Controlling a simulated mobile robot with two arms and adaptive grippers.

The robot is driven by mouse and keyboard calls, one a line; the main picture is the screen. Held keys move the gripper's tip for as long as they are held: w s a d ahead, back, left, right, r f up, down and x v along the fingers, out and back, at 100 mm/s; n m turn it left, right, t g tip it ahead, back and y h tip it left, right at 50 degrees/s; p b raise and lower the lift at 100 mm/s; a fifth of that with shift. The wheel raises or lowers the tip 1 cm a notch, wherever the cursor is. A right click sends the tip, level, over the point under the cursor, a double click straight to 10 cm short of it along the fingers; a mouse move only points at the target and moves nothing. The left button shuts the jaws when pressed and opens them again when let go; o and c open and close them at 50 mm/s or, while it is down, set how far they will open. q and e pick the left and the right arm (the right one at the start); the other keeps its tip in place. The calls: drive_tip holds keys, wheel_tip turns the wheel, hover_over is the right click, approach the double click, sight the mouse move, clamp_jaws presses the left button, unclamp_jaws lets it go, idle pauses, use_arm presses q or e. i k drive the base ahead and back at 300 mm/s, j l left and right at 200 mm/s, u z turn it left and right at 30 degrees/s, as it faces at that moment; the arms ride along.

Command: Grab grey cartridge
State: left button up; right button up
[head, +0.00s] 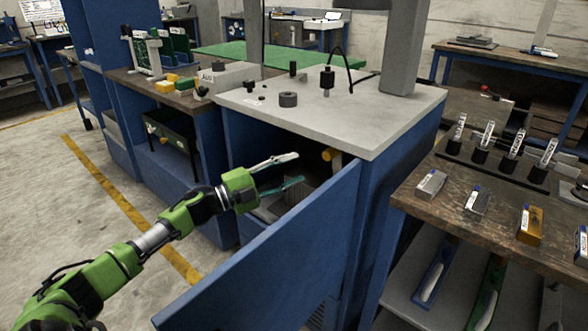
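Several box-shaped cartridges lie on the wooden table (452,211) at the right. Two look grey: one at the left end (431,184) and one beside it (478,200). I cannot tell which one the task means. A golden cartridge (530,225) lies nearer the front, and another pale one with blue (582,242) is cut by the right edge. My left gripper (300,168) is open and empty, in front of the open cabinet under the grey worktop, far left of the cartridges. My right gripper is not in view.
The blue cabinet door (275,265) stands open between my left arm and the right table. Several labelled upright holders (482,145) stand at that table's back. Blue and green trays (434,275) sit on its lower shelf. Small dark parts (288,99) stand on the grey worktop (358,122).

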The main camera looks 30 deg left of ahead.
sight(317, 181)
drive_tip(key=k+j, duration=0.2)
drive_tip(key=j, duration=0.2)
drive_tip(key=k+j, duration=0.2)
drive_tip(key=j, duration=0.2)
drive_tip(key=k+j, duration=0.2)
drive_tip(key=j, duration=0.2)
